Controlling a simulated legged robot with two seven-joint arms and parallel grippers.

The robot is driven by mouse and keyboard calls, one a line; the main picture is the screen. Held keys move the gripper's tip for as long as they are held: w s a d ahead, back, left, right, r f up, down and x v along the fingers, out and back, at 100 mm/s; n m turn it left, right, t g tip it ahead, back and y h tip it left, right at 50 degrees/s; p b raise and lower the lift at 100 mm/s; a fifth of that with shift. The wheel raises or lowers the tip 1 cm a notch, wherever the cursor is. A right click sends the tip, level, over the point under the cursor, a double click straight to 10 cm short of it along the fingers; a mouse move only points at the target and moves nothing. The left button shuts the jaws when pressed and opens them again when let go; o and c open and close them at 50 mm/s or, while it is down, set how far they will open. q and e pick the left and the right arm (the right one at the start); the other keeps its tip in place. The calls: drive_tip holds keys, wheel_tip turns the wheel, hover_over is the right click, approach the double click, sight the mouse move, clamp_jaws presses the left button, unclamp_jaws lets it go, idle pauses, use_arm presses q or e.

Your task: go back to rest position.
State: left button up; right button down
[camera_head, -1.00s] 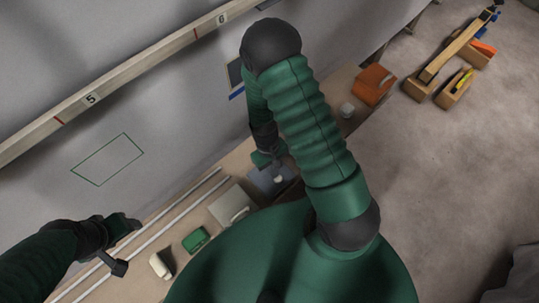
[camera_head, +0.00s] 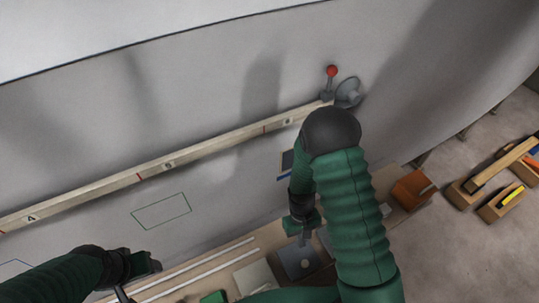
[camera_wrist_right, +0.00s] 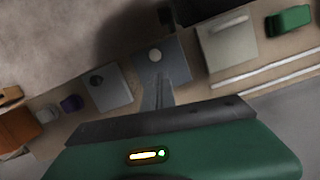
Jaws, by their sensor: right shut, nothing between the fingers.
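My right gripper (camera_head: 305,238) hangs over the bench, near a blue-grey plate, with its fingers shut and empty. In the right wrist view its dark fingers (camera_wrist_right: 163,92) are together in front of the blue-grey plate (camera_wrist_right: 176,62), which bears a pale round knob; I cannot tell whether they touch it. My left gripper (camera_head: 122,292) is at the lower left, partly cut off by the bottom edge, and its jaw opening cannot be made out. My bent right arm covers part of the bench.
The bench (camera_head: 225,262) runs below a grey hull wall with a marked batten (camera_head: 205,146). A beige plate (camera_wrist_right: 222,48), a green object (camera_wrist_right: 288,20), white rods, and an orange box (camera_head: 411,189) lie along it. A red-knobbed lever (camera_head: 331,72) is on the wall. Wooden boxes stand on the floor, right.

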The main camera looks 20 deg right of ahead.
drive_tip(key=a+r+t, duration=0.2)
drive_tip(key=r, duration=0.8)
drive_tip(key=w+a+r+t, duration=0.1)
drive_tip(key=a+r+t, duration=0.1)
drive_tip(key=r, duration=0.8)
drive_tip(key=shift+w+n+t, duration=0.25)
drive_tip(key=shift+n+t, duration=0.15)
drive_tip(key=shift+t, duration=0.2)
drive_tip(key=shift+s+r, duration=0.1)
drive_tip(key=shift+s, duration=0.05)
drive_tip(key=shift+a, duration=0.1)
